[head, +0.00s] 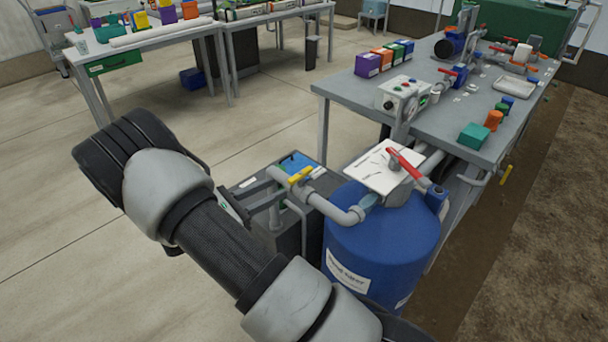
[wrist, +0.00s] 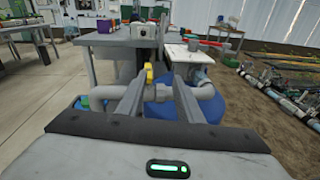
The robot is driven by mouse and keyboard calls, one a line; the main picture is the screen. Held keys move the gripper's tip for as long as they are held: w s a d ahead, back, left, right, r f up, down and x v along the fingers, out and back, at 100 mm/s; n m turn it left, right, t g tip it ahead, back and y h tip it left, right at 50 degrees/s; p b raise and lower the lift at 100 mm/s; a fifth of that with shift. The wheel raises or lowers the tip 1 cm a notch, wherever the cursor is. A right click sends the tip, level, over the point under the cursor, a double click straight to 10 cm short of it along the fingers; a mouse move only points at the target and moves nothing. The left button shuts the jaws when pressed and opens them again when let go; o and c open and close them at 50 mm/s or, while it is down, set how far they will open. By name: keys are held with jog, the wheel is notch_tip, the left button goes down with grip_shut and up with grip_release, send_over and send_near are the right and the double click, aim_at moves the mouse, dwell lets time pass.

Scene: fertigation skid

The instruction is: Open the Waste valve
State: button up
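A grey pipe (head: 335,208) beside the blue drum carries a yellow valve handle (head: 300,175). A red lever (head: 405,165) stands on a fitting above the drum. I cannot read a label naming either as the Waste valve. My gripper (head: 277,188) is left of the yellow handle in the head view, partly hidden behind my arm. In the wrist view my gripper (wrist: 159,74) has its two fingers apart with nothing held. The yellow handle (wrist: 149,72) shows between and beyond the fingertips, with the pipe (wrist: 205,91) crossing behind them. Contact cannot be told.
The blue drum (head: 375,245) has a white board (head: 370,172) above it. A dark box (head: 290,235) stands beside the drum, below the pipe. A grey workbench (head: 440,120) with boxes and valves stands behind. Open floor (head: 60,220) lies to the left.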

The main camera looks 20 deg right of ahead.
notch_tip(320, 180, down, 3)
jog(key=w+n+t, duration=0.1)
jog(key=n+t, duration=0.1)
jog(key=b, duration=0.2)
send_near(311, 167)
jog(key=x, duration=0.9)
jog(key=shift+w+d+f, duration=0.15)
jog(key=shift+w+d, duration=0.1)
grip_shut()
